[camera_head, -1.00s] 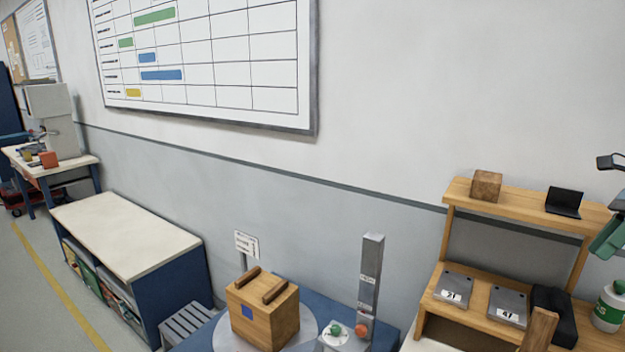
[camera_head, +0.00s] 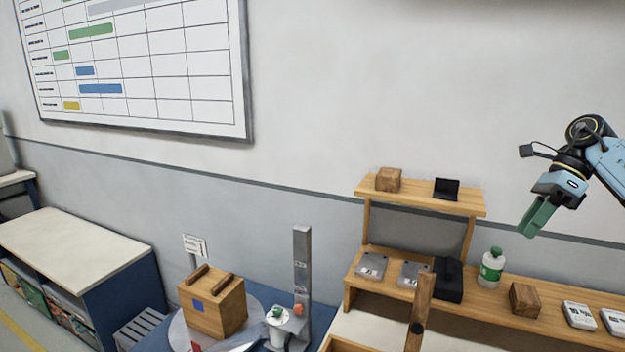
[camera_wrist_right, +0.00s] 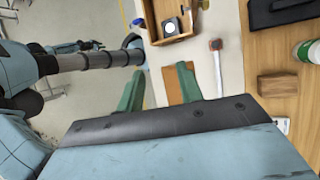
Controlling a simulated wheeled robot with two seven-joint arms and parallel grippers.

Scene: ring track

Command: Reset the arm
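My right gripper (camera_head: 535,222) is raised in front of the wall at the right of the head view, above the wooden shelf bench. Its green fingers point down and to the left. In the right wrist view its two green fingers (camera_wrist_right: 160,85) stand apart with nothing between them, and the bench top shows far below. The blue right arm (camera_head: 604,162) comes in from the right edge. My left gripper does not show in the head view.
A wooden box (camera_head: 213,304) with two bars on top sits on a round plate. A grey post (camera_head: 302,265) stands beside it. The shelf bench (camera_head: 455,205) holds a wooden block (camera_head: 388,179), a green-labelled bottle (camera_head: 491,268) and a black case (camera_head: 448,280). A low cabinet (camera_head: 75,245) stands left.

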